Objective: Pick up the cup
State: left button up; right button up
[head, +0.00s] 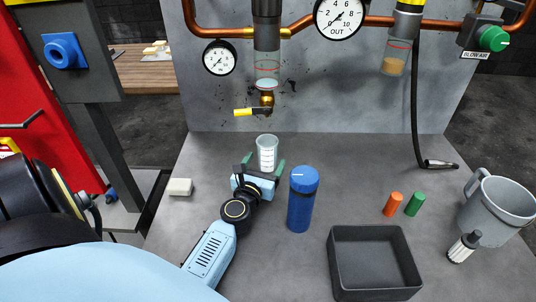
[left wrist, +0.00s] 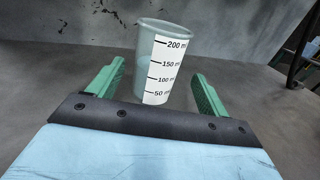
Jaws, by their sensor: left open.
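The cup (head: 267,152) is a clear measuring cup with a white printed scale, standing upright on the grey bench below the yellow-handled valve. It also shows in the left wrist view (left wrist: 160,62), just ahead of and partly between the green fingers. My left gripper (head: 264,168) is open, with one green finger to each side of the cup. In the left wrist view the fingers (left wrist: 155,88) show gaps to the cup on both sides. The cup's base is partly hidden by the gripper. My right gripper is not in view.
A blue bottle (head: 301,202) stands close to the right of my left gripper. A white block (head: 180,187) lies to the left. A black tray (head: 340,262), orange (head: 393,204) and green (head: 414,204) cylinders and a grey mug (head: 495,207) are at the right.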

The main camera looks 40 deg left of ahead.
pick_arm(q)
jog(key=shift+x, duration=3.15)
jog(key=shift+a+r, duration=0.15)
jog(key=shift+a, duration=0.05)
jog(key=shift+s, duration=0.1)
jog(key=shift+c, duration=0.2)
jog(key=c, duration=1.1)
jog(key=shift+r, duration=0.2)
